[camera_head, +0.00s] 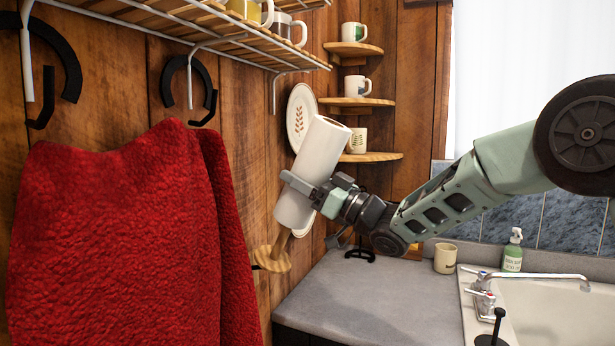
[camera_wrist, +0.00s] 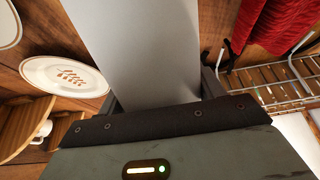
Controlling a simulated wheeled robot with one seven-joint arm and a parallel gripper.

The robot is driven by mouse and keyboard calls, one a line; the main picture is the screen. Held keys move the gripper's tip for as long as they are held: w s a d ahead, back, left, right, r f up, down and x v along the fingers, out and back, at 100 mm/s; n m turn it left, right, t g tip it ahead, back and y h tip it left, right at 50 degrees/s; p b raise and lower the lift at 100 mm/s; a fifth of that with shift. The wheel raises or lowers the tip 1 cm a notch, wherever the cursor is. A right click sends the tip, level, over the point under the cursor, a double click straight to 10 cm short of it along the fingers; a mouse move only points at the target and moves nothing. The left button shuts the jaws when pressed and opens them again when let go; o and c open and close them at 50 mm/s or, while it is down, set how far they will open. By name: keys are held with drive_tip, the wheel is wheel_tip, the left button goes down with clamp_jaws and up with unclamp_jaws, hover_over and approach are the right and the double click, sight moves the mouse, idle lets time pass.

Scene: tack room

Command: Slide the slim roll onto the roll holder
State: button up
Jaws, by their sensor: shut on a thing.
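The slim roll (camera_head: 318,150) is white and tilted, its top leaning right, in front of the wood wall. My gripper (camera_head: 303,187) is shut around its middle. In the wrist view the roll (camera_wrist: 148,50) fills the space between the fingers (camera_wrist: 160,95). The roll holder (camera_head: 272,259) is a wooden disc with a tilted post, just below the roll's lower end. The post's upper part is hidden by the roll, so I cannot tell whether it is inside or behind it.
A red cloth (camera_head: 125,230) hangs close left of the holder. A wire rack (camera_head: 215,30) with mugs is above. A plate (camera_head: 299,112) is behind the roll, and corner shelves (camera_head: 358,102) hold mugs. The grey counter (camera_head: 370,305) below has clear room; a sink (camera_head: 560,305) is right.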

drive_tip(key=shift+w+a+f+b, duration=0.2)
drive_tip(key=shift+a+f+b, duration=0.4)
drive_tip(key=shift+f+b, duration=0.55)
drive_tip(key=shift+w+a+f+b, duration=0.25)
drive_tip(key=shift+a+f+b, duration=0.4)
drive_tip(key=shift+f, duration=0.85)
drive_tip(key=shift+w+a+f+b, duration=0.2)
drive_tip(key=shift+a+f+b, duration=0.3)
drive_tip(key=shift+f+b, duration=0.7)
drive_tip(key=shift+f, duration=0.15)
drive_tip(key=o, duration=1.1)
drive_tip(key=b+v, duration=0.5)
drive_tip(key=v, duration=1.2)
drive_tip(key=shift+d, duration=0.2)
drive_tip(key=shift+s+a+f, duration=0.1)
drive_tip(key=shift+f, duration=0.05)
